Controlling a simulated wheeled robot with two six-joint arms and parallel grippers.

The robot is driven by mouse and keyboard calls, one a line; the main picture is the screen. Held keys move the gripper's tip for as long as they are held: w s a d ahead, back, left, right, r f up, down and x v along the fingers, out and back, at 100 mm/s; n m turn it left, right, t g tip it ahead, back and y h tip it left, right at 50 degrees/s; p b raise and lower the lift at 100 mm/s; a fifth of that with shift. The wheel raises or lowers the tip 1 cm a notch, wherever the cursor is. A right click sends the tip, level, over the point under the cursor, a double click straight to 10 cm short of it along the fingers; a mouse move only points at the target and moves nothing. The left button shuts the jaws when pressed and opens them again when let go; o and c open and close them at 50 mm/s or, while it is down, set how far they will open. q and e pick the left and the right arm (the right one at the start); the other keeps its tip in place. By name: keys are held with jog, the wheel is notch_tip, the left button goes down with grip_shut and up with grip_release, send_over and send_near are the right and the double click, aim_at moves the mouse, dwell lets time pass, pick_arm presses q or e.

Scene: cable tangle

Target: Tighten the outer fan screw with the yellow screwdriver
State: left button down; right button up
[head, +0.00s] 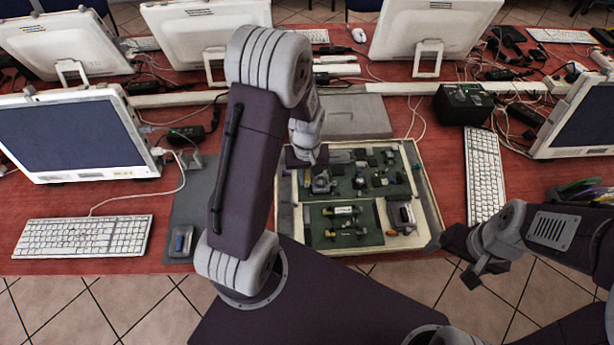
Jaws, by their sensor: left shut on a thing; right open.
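A shallow cream-walled tray (428,192) holds green boards with small parts. A small grey part (321,183), which may be the fan, sits on the upper board; its screws are too small to make out. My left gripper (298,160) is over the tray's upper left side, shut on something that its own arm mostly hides. I cannot make out the yellow screwdriver for certain; small yellowish pieces (345,232) lie in the tray's lower left section. My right gripper (452,262) is open and empty, off the tray's lower right corner.
Keyboards (83,237) (484,175), a black box (462,103) and a grey flat case (357,117) surround the work area. Monitors and loose cables fill the back.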

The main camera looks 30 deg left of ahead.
pick_arm(q)
jog(key=m+p, duration=0.1)
jog(key=m, duration=0.3)
jog(key=shift+r, duration=0.1)
jog(key=shift+m, duration=0.9)
jog(key=shift+p, duration=0.3)
jog(key=m, duration=0.2)
jog(key=shift+m+p, duration=0.4)
jog(key=m, duration=0.3)
jog(key=shift+p, duration=0.3)
